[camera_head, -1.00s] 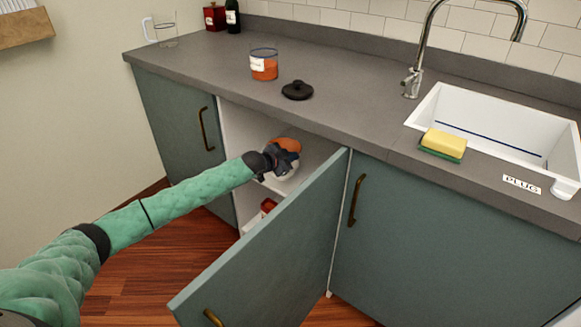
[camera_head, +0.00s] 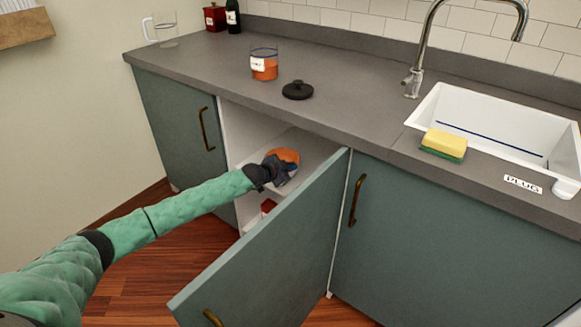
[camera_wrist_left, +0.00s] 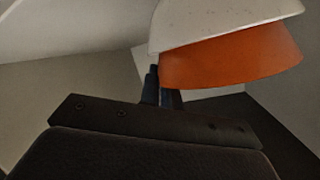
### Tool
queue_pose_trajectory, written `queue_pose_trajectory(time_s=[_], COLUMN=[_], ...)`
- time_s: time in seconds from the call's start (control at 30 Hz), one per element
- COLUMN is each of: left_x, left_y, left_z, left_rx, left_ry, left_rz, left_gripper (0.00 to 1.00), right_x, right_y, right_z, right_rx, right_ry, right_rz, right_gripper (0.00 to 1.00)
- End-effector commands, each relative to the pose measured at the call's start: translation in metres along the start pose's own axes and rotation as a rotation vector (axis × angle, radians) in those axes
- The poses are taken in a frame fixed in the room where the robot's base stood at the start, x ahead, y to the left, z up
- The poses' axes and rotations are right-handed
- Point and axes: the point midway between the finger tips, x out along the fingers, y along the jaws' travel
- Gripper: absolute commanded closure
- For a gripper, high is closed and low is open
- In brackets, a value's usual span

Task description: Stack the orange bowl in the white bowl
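The orange bowl (camera_head: 285,154) is inside the open cabinet, at the tip of my left gripper (camera_head: 281,167). In the left wrist view the orange bowl (camera_wrist_left: 235,60) lies against the white bowl (camera_wrist_left: 215,18) and overlaps its rim. The orange bowl sticks out past that rim, and I cannot tell how deep it sits. The left gripper's fingers (camera_wrist_left: 162,88) are close together at the orange bowl's edge, apparently shut on it. In the head view the white bowl is mostly hidden by the gripper and the orange bowl. My right gripper is not in view.
The open cabinet door (camera_head: 265,250) stands out to the right of my left arm. The cabinet shelf (camera_head: 305,150) lies under the countertop (camera_head: 215,70). A jar, black lid, sponge and sink are on top.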

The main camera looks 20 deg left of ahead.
Motion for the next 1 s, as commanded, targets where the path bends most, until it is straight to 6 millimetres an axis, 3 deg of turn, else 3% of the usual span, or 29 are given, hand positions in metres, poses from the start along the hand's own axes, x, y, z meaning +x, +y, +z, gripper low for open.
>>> queue_pose_trajectory(time_s=[0.37, 0.4, 0.5, 0.87, 1.0], left_x=[0.002, 0.002, 0.002, 0.001, -0.011], left_y=[0.003, 0.004, 0.003, 0.001, -0.003], left_z=[0.005, 0.005, 0.005, 0.001, -0.004], left_rx=[0.0, 0.0, 0.0, 0.0, 0.0], left_ry=[0.002, 0.001, 0.001, 0.001, -0.001], left_rz=[-0.001, 0.0, 0.0, 0.0, 0.001], left_gripper=[1.0, 0.9, 0.74, 0.74, 0.74], right_x=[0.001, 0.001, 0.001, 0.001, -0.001], right_y=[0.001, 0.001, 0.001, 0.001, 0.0], right_z=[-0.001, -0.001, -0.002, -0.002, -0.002], right_rx=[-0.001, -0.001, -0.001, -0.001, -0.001], right_ry=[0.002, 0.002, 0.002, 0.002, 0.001], right_rz=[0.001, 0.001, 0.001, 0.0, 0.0], right_gripper=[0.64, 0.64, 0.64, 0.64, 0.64])
